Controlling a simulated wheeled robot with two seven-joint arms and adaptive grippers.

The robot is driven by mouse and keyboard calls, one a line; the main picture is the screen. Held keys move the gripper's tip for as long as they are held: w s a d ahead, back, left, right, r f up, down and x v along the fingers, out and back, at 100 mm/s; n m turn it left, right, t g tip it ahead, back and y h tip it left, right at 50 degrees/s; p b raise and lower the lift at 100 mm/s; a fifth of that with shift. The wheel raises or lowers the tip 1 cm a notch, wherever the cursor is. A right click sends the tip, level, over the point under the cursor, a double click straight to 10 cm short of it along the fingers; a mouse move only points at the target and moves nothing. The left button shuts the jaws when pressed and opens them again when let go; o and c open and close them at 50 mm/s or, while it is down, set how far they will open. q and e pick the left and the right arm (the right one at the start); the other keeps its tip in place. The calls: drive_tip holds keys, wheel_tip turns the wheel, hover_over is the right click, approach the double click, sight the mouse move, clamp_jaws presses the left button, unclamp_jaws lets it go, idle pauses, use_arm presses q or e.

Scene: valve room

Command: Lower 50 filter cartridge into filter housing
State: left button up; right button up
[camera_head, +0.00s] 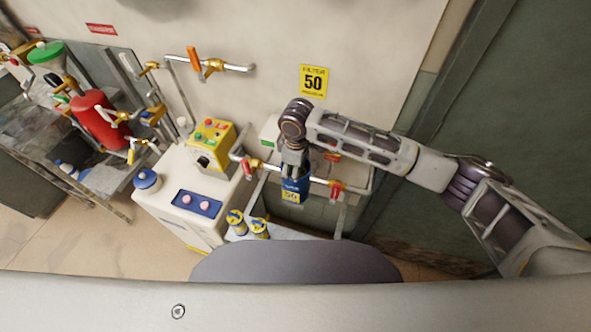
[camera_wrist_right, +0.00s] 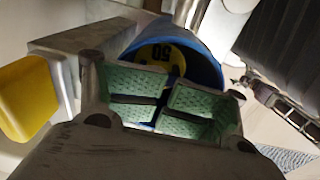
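My right gripper (camera_head: 293,168) points down right above the blue filter housing (camera_head: 292,188), which has a yellow 50 label and sits in the pipe run below the yellow wall sign. In the right wrist view the gripper's green pads (camera_wrist_right: 166,98) are close together, with a narrow blue strip between them. Behind them the yellow face of the 50 filter cartridge (camera_wrist_right: 163,54) shows inside the curved blue wall of the housing (camera_wrist_right: 207,62). The gripper appears shut on the cartridge's top. The cartridge's lower part and its depth in the housing are hidden. My left gripper is out of view.
Red-handled valves (camera_head: 337,189) flank the housing on the pipe. Two yellow-topped canisters (camera_head: 260,227) stand at its lower left. A white cabinet with a yellow control box (camera_head: 211,144) stands to the left. The yellow 50 sign (camera_head: 313,81) hangs on the wall.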

drive_tip(key=shift+o, duration=0.6)
drive_tip(key=f, duration=0.1)
drive_tip(key=s+f, duration=0.1)
drive_tip(key=shift+s+d+f+g, duration=0.25)
drive_tip(key=shift+d+f+g, duration=0.1)
drive_tip(key=shift+f+g, duration=0.05)
drive_tip(key=o, duration=0.5)
drive_tip(key=shift+r, duration=0.35)
drive_tip(key=shift+o, duration=0.3)
wheel_tip(320, 180, up, 13)
drive_tip(key=shift+w+a+t, duration=0.15)
drive_tip(key=shift+w+t, duration=0.15)
drive_tip(key=shift+w, duration=0.15)
drive_tip(key=shift+r, duration=0.55)
drive_tip(key=shift+s, duration=0.1)
